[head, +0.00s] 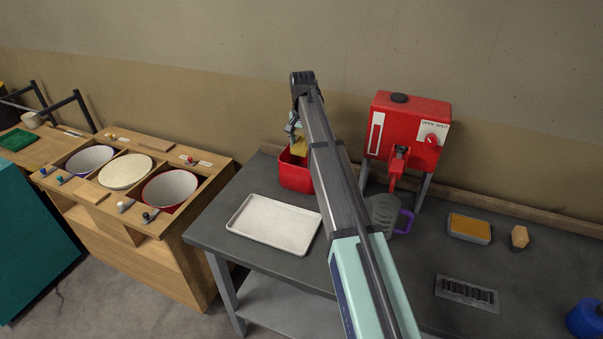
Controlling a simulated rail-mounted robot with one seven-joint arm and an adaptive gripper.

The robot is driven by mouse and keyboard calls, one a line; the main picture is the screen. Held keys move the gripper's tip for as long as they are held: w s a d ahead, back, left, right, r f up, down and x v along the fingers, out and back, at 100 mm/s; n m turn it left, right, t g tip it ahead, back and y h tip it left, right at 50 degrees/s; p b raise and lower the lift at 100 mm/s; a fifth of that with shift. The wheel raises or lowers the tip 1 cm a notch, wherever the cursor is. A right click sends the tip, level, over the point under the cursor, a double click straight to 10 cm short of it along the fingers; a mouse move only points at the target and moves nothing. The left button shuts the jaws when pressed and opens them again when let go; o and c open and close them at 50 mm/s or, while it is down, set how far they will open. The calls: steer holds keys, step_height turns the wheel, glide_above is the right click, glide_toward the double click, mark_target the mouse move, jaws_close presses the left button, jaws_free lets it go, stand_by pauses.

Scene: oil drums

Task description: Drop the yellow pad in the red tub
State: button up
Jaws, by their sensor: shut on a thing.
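The yellow pad (299,147) shows as a small patch of yellow beside my arm in the head view. My gripper (293,128) is shut on it and holds it at the red tub (295,176), over or just within its opening. My arm hides part of the pad, most of the fingers and the tub's right side. I cannot tell how far the pad is below the rim. The red tub stands near the back left of the dark grey bench (265,262).
A white tray (274,224) lies in front of the tub. A red dispenser (408,130) stands right of my arm, with a purple-handled jug (385,212) below. An orange-topped block (469,228) and a drain grate (467,292) are farther right. A wooden cabinet (165,258) holds several bowls at left.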

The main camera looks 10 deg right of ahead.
step_height(320, 180, down, 14)
steer(key=p, duration=0.3)
steer(key=shift+r, duration=0.2)
steer(key=shift+f, duration=0.15)
steer(key=o, duration=1.2)
step_height(320, 180, up, 12)
steer(key=b, duration=0.3)
steer(key=shift+r+b, duration=0.2)
steer(key=shift+b, duration=0.15)
